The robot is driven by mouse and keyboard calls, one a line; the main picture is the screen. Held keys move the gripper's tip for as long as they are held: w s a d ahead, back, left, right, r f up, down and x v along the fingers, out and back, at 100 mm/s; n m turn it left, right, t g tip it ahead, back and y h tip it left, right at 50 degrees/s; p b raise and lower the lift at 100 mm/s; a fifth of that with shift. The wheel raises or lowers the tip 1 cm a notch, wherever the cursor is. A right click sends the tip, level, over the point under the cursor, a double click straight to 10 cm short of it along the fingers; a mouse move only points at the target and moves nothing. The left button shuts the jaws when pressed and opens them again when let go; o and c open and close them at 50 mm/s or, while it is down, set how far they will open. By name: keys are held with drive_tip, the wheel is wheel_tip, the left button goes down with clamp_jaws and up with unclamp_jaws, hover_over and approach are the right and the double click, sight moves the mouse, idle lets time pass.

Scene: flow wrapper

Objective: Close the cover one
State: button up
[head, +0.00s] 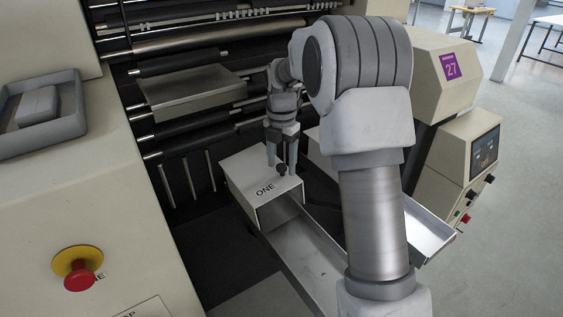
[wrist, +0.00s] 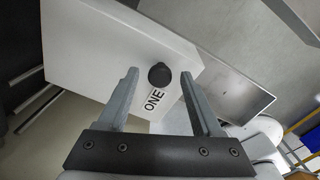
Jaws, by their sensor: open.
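The cover labelled ONE (head: 247,172) is a light box-like metal cover above the trough, with a dark round knob (head: 282,169) on its top. In the wrist view the cover (wrist: 105,38) fills the upper middle, and its knob (wrist: 159,76) stands beside the printed word ONE. My gripper (head: 282,170) is over the cover, with its fingers pointing down around the knob in the head view. In the wrist view my gripper (wrist: 160,85) has its two fingers apart, one on each side of the knob, with gaps between. The cover's far side is partly hidden by my gripper.
A metal trough (head: 318,245) runs from under the cover toward the front. A second tray (head: 428,232) lies to the right, partly behind my arm. A red stop button (head: 78,278) is on the left cabinet. Dark rollers and a metal plate (head: 192,92) stand behind.

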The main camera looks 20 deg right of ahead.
clamp_jaws()
idle(1.4)
